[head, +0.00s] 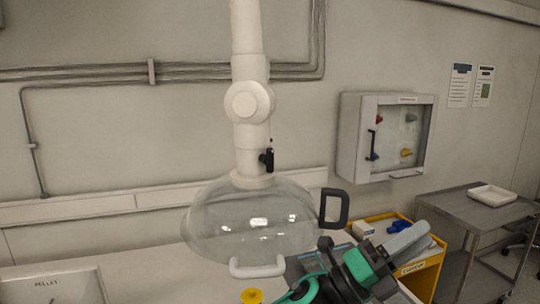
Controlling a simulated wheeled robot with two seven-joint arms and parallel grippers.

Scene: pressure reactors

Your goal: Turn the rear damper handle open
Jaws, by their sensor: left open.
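A white extraction duct (250,65) hangs down in the middle of the head view and ends in a clear dome hood (235,220). A small black damper handle (268,158) sits on the duct just above the hood, standing roughly upright against its right side. My left gripper (312,268), with its teal and black wrist parts, is low in the view, below and right of the hood. It is apart from the damper handle and open; its fingers are hard to make out. My right gripper is not in view.
A white bow handle (257,270) is on the hood's front rim. A black loop (344,208) shows at its right edge; I cannot tell what it belongs to. A yellow bin (425,272), wall cabinet (345,140) and grey cart (455,213) are at right. Space left of the duct is clear.

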